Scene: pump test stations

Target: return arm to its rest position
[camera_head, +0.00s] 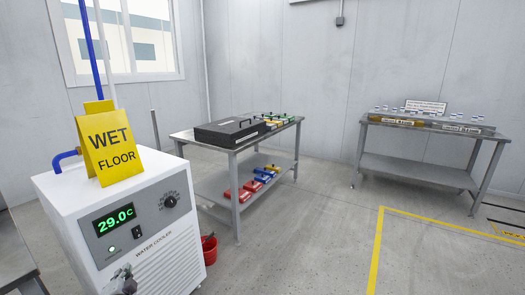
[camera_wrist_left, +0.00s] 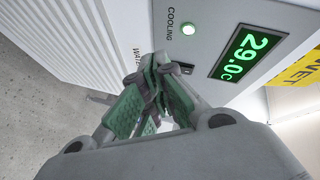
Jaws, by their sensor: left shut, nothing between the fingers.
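My left gripper (camera_head: 124,279) shows at the bottom left of the head view, in front of the lower front panel of the white water cooler (camera_head: 165,252). In the left wrist view the same gripper (camera_wrist_left: 152,72) has its green-padded fingers together, with nothing between them. The cooler's panel is close beyond the fingertips; I cannot tell whether they touch it. Its green display (camera_head: 114,219) reads 29.0 C, and a green light (camera_wrist_left: 188,29) is lit beside the word COOLING. A dark switch (camera_head: 138,232) sits below the dial (camera_head: 170,201). My right gripper is not in view.
A yellow wet floor sign (camera_head: 110,146) stands on the cooler. A red bucket (camera_head: 209,248) is beside it. A grey table (camera_head: 232,141) holds a black case (camera_head: 229,131). Another table (camera_head: 416,167) stands at the back right. Open floor (camera_head: 300,245) lies between.

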